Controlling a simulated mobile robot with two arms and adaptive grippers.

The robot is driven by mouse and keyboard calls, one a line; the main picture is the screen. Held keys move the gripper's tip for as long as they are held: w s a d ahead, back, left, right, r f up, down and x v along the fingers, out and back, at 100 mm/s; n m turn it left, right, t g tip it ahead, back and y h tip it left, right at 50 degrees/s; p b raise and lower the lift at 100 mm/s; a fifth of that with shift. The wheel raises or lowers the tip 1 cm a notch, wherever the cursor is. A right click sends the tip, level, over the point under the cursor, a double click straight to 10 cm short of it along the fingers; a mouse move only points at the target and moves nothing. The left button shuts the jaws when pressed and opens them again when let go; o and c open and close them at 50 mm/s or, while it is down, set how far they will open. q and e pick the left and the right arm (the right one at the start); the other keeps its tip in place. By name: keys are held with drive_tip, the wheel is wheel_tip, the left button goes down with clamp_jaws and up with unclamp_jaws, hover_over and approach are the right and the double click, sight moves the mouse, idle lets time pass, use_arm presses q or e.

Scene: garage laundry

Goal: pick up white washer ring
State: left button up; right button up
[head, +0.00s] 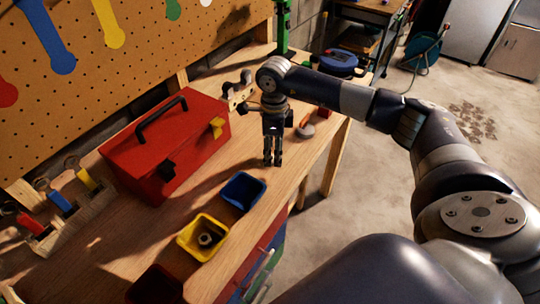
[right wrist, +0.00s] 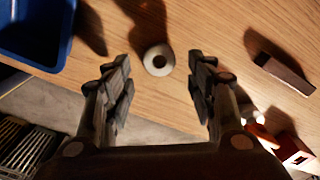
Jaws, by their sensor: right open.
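The white washer ring (right wrist: 159,60) lies flat on the wooden workbench in the right wrist view. It is a pale ring with a dark hole, just beyond and between my right gripper's fingertips. My right gripper (right wrist: 160,78) is open and empty, with one finger on each side of the ring's line. In the head view my right gripper (head: 273,160) points down over the bench, to the right of the red toolbox. I cannot make out the ring in the head view. My left gripper is not in view.
A blue bin (head: 242,191) and a yellow bin (head: 203,237) holding a dark nut stand near the bench's front edge. A red toolbox (head: 165,145) sits at left. In the right wrist view, a dark block (right wrist: 279,68) lies right of the ring.

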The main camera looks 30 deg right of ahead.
drive_tip(key=shift+s+f, duration=0.1)
drive_tip(key=shift+f, duration=0.75)
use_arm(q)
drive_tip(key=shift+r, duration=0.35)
use_arm(e)
drive_tip(key=shift+f, duration=0.2)
drive_tip(key=c, duration=0.9)
drive_tip(key=shift+o, duration=0.2)
drive_tip(key=shift+r, duration=0.1)
